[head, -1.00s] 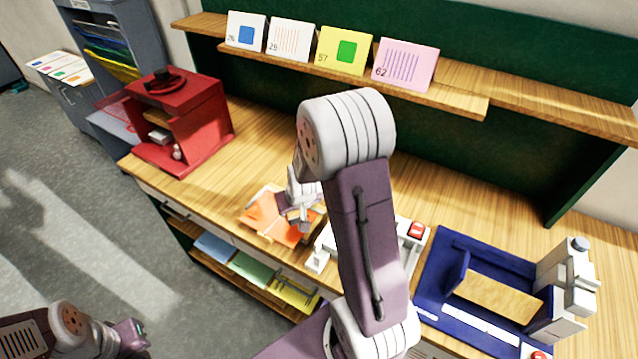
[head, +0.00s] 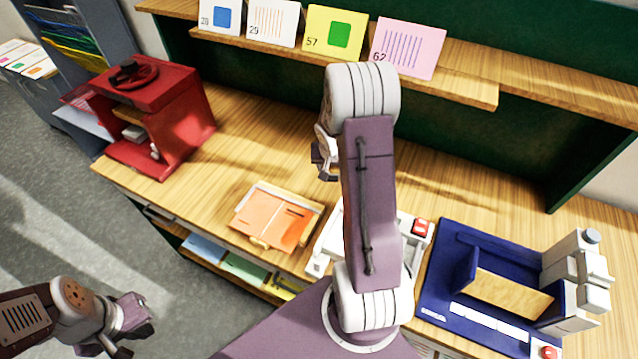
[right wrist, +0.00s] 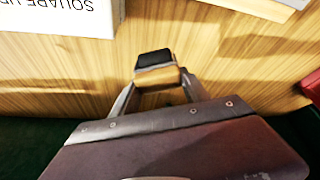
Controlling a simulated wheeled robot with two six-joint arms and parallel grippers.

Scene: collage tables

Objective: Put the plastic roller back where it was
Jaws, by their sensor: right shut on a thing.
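My right gripper (head: 325,160) is above the wooden table, mostly hidden behind my own arm in the head view. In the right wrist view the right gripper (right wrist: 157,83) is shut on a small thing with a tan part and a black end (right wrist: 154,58). I take this to be the plastic roller, though its full shape is hidden. An orange sheet (head: 262,212) lies on a pale wooden board (head: 310,203) left of that gripper. My left gripper (head: 140,318) is low at the left, away from the table and with no thing visible in it; its jaws are unclear.
A red press (head: 165,115) stands at the table's left. A white machine with a red button (head: 420,228) and a blue machine (head: 450,290) are at the right. A shelf (head: 470,92) with several cards runs behind. The table behind the board is clear.

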